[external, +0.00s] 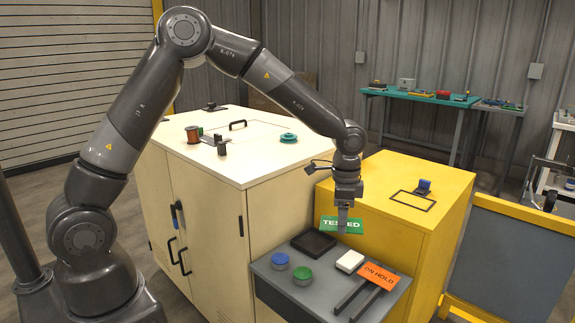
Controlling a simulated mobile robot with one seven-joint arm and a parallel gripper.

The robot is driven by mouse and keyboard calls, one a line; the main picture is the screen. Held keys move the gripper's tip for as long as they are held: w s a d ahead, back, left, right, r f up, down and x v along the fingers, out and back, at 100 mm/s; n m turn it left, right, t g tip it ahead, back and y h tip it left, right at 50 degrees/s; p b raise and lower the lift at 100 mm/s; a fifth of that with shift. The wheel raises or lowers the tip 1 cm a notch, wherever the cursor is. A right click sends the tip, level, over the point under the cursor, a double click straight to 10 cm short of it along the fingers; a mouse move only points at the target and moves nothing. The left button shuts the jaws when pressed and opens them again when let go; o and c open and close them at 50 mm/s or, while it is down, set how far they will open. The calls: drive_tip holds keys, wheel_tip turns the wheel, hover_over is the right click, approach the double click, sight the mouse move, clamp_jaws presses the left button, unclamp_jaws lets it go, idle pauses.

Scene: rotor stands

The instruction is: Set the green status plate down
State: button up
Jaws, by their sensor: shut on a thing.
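The green status plate (330,225) carries the white word "TESTED". My gripper (343,222) points down and is shut on the plate near its right part. The plate is tilted toward the camera, above the back of a small grey stand (330,292) in front of the yellow cabinet. I cannot tell whether its lower edge touches anything. An orange plate (379,276) marked "ON HOLD" rests on two dark rails (349,299) at the stand's right side. A black square tray (313,243) lies on the stand, left of and below the green plate.
A blue-topped knob (280,259), a green-topped knob (302,274) and a white block (350,261) sit on the grey stand. The yellow cabinet (400,240) bears a black rectangular frame (412,201) and a blue item (424,186). A cream cabinet (215,230) stands left.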

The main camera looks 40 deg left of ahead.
drive_tip(key=w+a+r+n, duration=0.2)
drive_tip(key=a+r+n, duration=0.3)
drive_tip(key=a, duration=0.4)
drive_tip(key=w+a+r+n, duration=0.2)
drive_tip(key=w+a+r, duration=0.1)
drive_tip(key=a+r, duration=0.5)
drive_tip(key=w+a+r+n, duration=0.2)
drive_tip(key=a+r+n, duration=0.25)
drive_tip(key=a, duration=0.55)
hover_over(270, 154)
drive_tip(key=f, duration=0.6)
drive_tip(key=shift+s+d+f, duration=0.15)
drive_tip(key=shift+s+d, duration=0.1)
drive_tip(key=shift+d, duration=0.05)
drive_tip(key=shift+a+f, duration=0.15)
drive_tip(key=shift+a, duration=0.05)
drive_tip(key=shift+f, duration=1.95)
drive_tip(key=shift+f, duration=0.1)
drive_tip(key=o, duration=1)
